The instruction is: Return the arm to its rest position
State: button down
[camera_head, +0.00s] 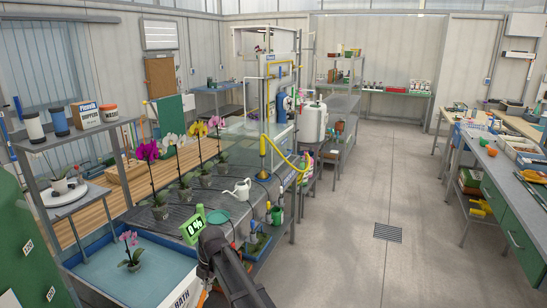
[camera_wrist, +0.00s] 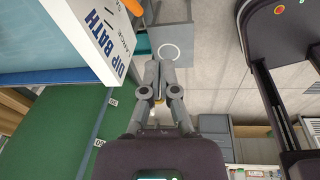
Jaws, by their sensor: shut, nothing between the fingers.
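My gripper (camera_wrist: 158,70) shows in the wrist view with its two grey fingers together and nothing between them. It is apart from the white label board (camera_wrist: 100,38) reading DIP BATH at upper left. In the head view my dark arm (camera_head: 228,265) is at the bottom centre, by the right side of the blue dip bath (camera_head: 95,262). I cannot make out the fingers there. A small pink orchid (camera_head: 131,253) stands in the bath.
A bench (camera_head: 238,215) holds several potted orchids and a white watering can (camera_head: 237,190). A workbench (camera_head: 510,190) is at the right. The concrete floor (camera_head: 370,200) between is clear, with a drain (camera_head: 388,232).

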jog(key=s+d+m, duration=0.4)
jog(key=d+m, duration=0.6)
jog(key=d, duration=0.3)
jog(key=s+d+m+h, duration=0.1)
jog(key=s+d+m, duration=0.3)
jog(key=d+m, duration=0.6)
jog(key=s+d+m+h, duration=0.1)
jog(key=s+d+m, duration=0.3)
jog(key=d+m, duration=0.6)
jog(key=d, duration=0.6)
jog(key=shift+t, duration=0.3)
